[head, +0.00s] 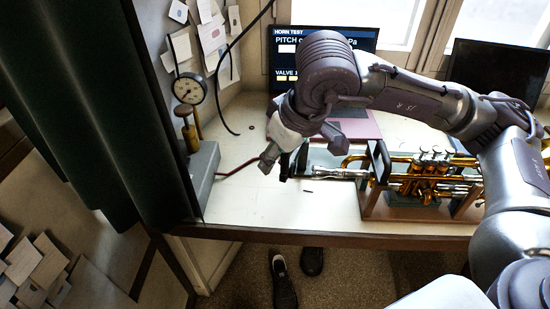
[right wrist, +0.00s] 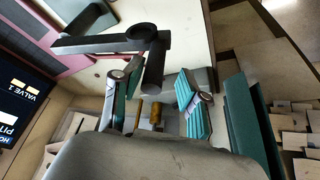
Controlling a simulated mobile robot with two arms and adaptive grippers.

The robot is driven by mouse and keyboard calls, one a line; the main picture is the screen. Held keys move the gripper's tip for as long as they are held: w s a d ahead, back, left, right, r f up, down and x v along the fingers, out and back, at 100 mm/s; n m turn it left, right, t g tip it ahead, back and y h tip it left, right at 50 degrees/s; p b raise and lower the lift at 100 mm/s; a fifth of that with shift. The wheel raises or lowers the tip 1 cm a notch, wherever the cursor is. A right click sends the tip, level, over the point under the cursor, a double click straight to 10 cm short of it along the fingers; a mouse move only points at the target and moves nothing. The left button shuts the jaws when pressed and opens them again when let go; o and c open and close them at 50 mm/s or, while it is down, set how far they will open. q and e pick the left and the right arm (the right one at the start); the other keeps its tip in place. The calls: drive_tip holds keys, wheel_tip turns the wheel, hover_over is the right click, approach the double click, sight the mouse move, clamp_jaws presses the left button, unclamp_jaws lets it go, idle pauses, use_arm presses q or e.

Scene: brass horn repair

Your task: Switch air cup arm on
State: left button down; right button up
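The brass horn (head: 430,180) lies in a wooden cradle at the right of the bench, its silver mouthpiece end (head: 325,173) pointing left. A black piece (head: 284,167) by that end appears to be the air cup arm. The right wrist view shows a black bar with a round cup (right wrist: 112,43), apart from my fingers. My right gripper (head: 283,157) is above the bench, close to the black piece. My left gripper is out of view.
A grey box (head: 205,165) with a pressure gauge (head: 188,89) and brass knobs stands at the left, and a red hose (head: 240,168) runs from it. A "HORN TEST" screen (head: 325,38) stands behind. Dark shoes (head: 283,281) are on the floor in front.

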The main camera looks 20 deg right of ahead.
drive_tip(key=v, duration=1)
drive_tip(key=shift+s+r, duration=0.25)
drive_tip(key=shift+c, duration=0.3)
